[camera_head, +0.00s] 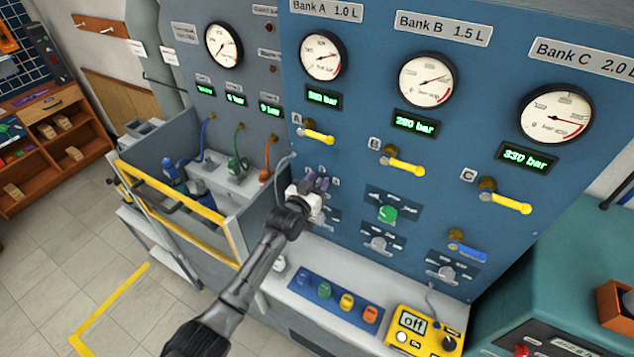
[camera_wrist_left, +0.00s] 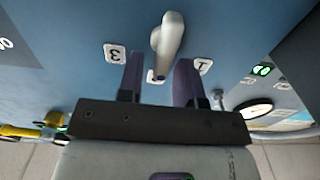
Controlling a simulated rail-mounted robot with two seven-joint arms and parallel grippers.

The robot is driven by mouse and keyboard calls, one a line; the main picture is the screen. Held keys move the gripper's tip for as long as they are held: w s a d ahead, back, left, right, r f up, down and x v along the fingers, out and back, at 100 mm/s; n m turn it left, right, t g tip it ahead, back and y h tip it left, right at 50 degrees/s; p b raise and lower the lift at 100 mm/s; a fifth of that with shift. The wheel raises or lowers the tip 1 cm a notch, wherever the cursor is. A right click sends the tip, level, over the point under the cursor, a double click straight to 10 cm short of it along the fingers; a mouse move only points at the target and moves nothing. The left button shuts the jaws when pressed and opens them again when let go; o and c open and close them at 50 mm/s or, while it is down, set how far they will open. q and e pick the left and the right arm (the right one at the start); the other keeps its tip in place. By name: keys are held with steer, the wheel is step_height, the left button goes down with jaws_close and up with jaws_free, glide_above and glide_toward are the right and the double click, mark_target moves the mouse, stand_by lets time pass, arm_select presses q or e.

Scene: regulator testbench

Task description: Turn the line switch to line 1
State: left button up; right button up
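The line switch is a pale grey lever knob (camera_wrist_left: 170,35) on the blue panel in the left wrist view. A "3" label (camera_wrist_left: 114,54) is to its left and a "1" label (camera_wrist_left: 204,66) to its right, both upside down. Another label below the lever is mostly hidden. My left gripper (camera_wrist_left: 160,68) is open, with its two dark purple fingers apart and the lever's lower end seen between their tips. I cannot tell whether they touch it. In the head view my left gripper (camera_head: 318,184) is at the panel below Bank A and hides the switch. My right gripper is out of view.
Yellow valve handles A (camera_head: 318,136), B (camera_head: 404,166) and C (camera_head: 506,202) stick out around the gripper's right side. A green knob (camera_head: 387,213) is nearby. Below are coloured buttons (camera_head: 335,300) and a yellow meter (camera_head: 420,330). Hoses hang at left.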

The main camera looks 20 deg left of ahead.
arm_select(q)
jaws_close()
steer(key=n, duration=0.1)
steer(key=n+b, duration=0.1)
steer(key=shift+a+f+n, duration=0.1)
steer(key=shift+a+n, duration=0.2)
steer(key=shift+n, duration=0.1)
steer(key=n, duration=0.2)
steer(key=shift+w+a+f+n+b, duration=0.1)
steer(key=shift+a+f+n+b, duration=0.05)
steer(key=shift+a+n+b, duration=0.2)
steer(key=n, duration=0.4)
steer(key=n+b, duration=0.1)
steer(key=n, duration=0.1)
steer(key=shift+a+f, duration=0.35)
steer(key=shift+n, duration=0.25)
